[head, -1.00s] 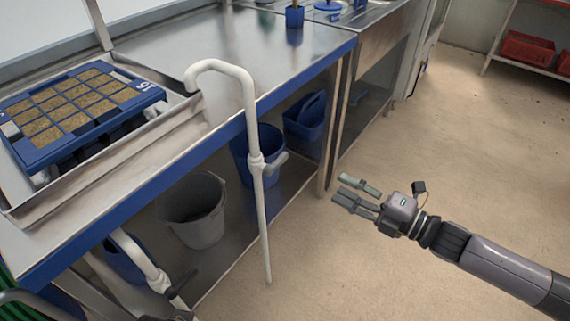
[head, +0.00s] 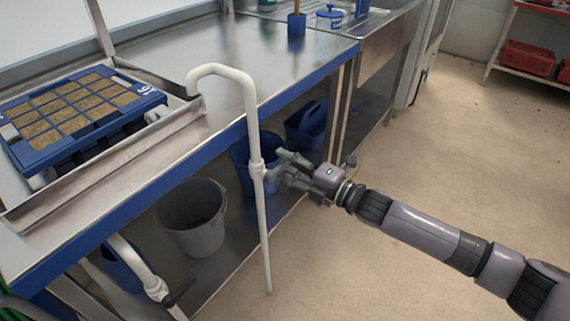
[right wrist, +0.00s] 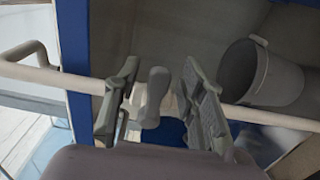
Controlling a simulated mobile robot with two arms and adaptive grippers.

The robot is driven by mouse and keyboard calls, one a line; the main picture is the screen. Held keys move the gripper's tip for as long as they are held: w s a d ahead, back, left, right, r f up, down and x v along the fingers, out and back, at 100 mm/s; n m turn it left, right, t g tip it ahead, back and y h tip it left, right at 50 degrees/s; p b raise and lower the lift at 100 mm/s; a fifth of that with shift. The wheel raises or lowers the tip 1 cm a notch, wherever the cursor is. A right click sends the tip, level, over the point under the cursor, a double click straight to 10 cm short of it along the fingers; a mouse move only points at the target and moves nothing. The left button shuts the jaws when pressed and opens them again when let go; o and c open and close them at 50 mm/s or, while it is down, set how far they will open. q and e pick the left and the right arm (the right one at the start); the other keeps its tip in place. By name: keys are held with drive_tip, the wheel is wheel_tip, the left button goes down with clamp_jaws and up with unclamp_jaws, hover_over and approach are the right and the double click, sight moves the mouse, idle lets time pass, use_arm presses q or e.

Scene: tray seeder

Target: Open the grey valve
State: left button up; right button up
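The grey valve (right wrist: 155,95) has a short rounded lever on the upright white pipe (head: 252,105), which bends over at the top. In the head view the lever is mostly hidden by my right gripper (head: 277,166), which is beside the pipe at valve height. In the right wrist view my right gripper (right wrist: 160,68) is open, with one finger on each side of the lever. A gap shows between the lever and each finger. The pipe (right wrist: 45,74) runs across that view behind the fingers. My left gripper is not in view.
A metal bench with a blue edge (head: 300,75) stands behind the pipe and bears a blue seed tray (head: 38,150). A grey bucket (head: 195,232) and blue buckets stand on its lower shelf. A second pipe with a dark lever (head: 180,288) is at lower left.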

drive_tip(key=shift+w+a, duration=0.15)
drive_tip(key=shift+a, duration=0.1)
drive_tip(key=shift+c, duration=0.4)
clamp_jaws()
